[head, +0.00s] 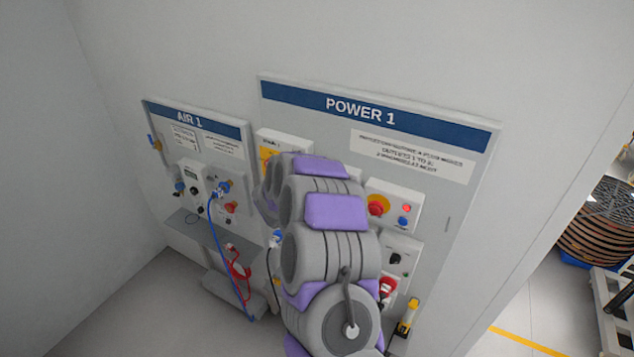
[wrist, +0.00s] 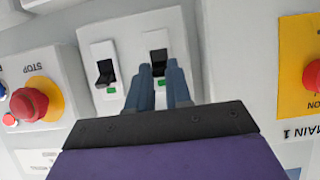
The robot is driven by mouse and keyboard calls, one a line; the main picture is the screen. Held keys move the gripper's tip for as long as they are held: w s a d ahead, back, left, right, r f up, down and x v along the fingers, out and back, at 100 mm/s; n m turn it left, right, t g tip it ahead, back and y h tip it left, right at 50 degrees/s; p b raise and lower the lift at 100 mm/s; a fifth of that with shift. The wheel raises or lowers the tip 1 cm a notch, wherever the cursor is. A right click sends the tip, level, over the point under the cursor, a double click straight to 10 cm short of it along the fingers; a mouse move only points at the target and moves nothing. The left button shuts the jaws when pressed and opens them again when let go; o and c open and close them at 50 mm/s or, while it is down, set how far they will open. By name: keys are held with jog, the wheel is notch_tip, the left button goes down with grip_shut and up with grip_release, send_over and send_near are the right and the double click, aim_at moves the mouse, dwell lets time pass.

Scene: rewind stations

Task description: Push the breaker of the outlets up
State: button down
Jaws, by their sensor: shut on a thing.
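In the wrist view, a pale breaker box carries two white breakers with black levers. The left breaker (wrist: 104,72) is free, with a green mark beside its lever. The right breaker's black lever (wrist: 158,57) sits between the tips of my gripper (wrist: 159,68), whose two blue fingers are shut on it. A green mark shows between the fingers. No label telling which breaker serves the outlets is readable. In the head view, my arm covers the breaker box and my gripper on the POWER 1 panel (head: 460,150).
A red stop button on yellow (wrist: 38,98) is left of the breakers in the wrist view; a yellow MAIN 1 switch plate (wrist: 300,90) is right. In the head view, the AIR 1 panel (head: 225,150) with hoses stands left. A cable reel (head: 600,220) is far right.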

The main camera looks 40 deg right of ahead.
jog(key=shift+w+d+r+y+p, duration=0.2)
jog(key=shift+r+y+p, duration=0.3)
jog(key=shift+p, duration=0.65)
jog(key=shift+g+p, duration=0.3)
jog(key=shift+p, duration=0.2)
jog(key=c, duration=1)
grip_release()
jog(key=shift+d+f, duration=0.1)
jog(key=shift+f, duration=0.1)
jog(key=shift+c, duration=0.2)
jog(key=b+v, duration=0.1)
jog(key=v, duration=1.6)
jog(key=shift+r, duration=0.3)
